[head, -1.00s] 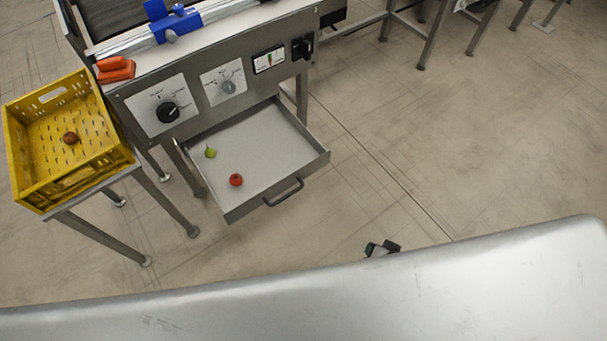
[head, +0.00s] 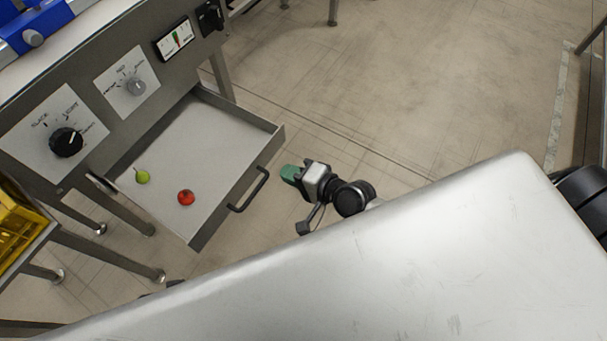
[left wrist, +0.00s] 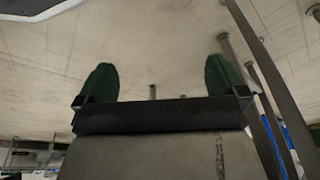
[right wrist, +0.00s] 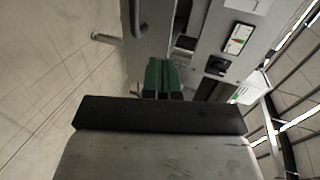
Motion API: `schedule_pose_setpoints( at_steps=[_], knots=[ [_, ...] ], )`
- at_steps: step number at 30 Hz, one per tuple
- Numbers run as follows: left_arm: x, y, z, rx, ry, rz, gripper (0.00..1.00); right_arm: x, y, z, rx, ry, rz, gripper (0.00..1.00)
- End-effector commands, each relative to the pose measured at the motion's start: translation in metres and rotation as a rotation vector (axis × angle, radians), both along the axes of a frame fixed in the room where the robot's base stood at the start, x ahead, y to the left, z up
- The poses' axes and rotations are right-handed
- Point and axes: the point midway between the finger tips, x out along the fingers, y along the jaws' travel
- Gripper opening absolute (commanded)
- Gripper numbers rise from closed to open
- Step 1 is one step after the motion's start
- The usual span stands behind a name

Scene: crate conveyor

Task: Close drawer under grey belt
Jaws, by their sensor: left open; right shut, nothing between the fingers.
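The drawer (head: 205,140) under the machine is pulled out. It holds a green pear (head: 142,176) and a red apple (head: 186,197). Its dark handle (head: 249,190) is on the front panel. My right gripper (head: 288,174) is shut and empty, a little to the right of the handle and apart from it. In the right wrist view its green fingers (right wrist: 163,77) are together, with the handle (right wrist: 138,18) above and left of them. My left gripper (left wrist: 160,80) is open and empty in the left wrist view. The head view does not show it clearly.
The machine's front panel (head: 95,110) carries knobs and a gauge above the drawer. A yellow crate (head: 22,225) stands on a stand at the left edge. My large pale metal surface fills the bottom. The floor (head: 420,80) right of the drawer is clear.

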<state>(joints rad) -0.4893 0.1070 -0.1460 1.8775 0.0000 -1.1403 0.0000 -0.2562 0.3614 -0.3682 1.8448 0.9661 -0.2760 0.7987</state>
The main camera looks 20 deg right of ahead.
Motion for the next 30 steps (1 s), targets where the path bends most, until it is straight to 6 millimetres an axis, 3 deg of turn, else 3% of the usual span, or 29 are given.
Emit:
schedule_pose_setpoints(
  at_steps=[6, 12, 30],
  knots=[
    [0.002, 0.000, 0.017, 0.000, -0.010, 0.002, 1.00, 0.036, 0.026, -0.011, 0.002, -0.002, -0.001, 0.00],
    [0.003, 0.000, 0.021, -0.001, -0.013, 0.002, 1.00, 0.055, 0.039, -0.011, -0.001, -0.001, -0.001, 0.00],
    [0.003, 0.000, 0.022, -0.002, -0.013, 0.002, 1.00, 0.063, 0.045, -0.011, -0.003, 0.000, 0.000, 0.00]
  ],
)
